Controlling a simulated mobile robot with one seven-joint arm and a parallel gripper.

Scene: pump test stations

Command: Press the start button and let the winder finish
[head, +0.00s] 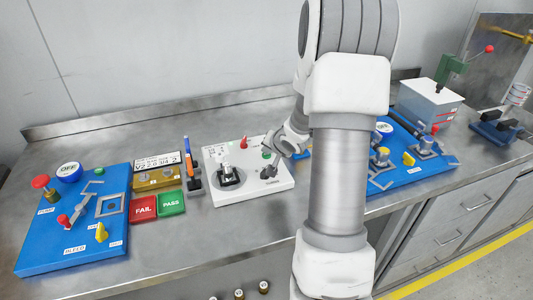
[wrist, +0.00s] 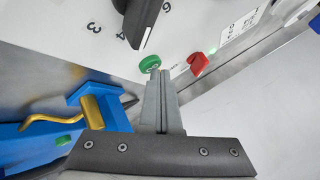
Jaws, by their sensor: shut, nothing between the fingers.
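The white station panel (head: 250,190) sits mid-bench in the head view. Its green button (head: 266,154) also shows in the wrist view (wrist: 150,63), with small white lettering too blurred to read. My gripper (wrist: 165,73) is shut and empty, its fingertips right beside the green button. I cannot tell whether they touch it. In the head view my gripper (head: 268,146) is small and partly merged with the panel's fittings. A red part (wrist: 198,63) stands to the right of the fingertips. A dark pointer knob (wrist: 140,22) with numbers around it is above the button.
A blue station (head: 60,255) stands left, with FAIL (head: 143,208) and PASS (head: 171,202) plates beside it. Another blue station (head: 400,180) is right, partly behind my arm. A grey box (head: 428,105) and green press stand further right. The bench front is mostly clear.

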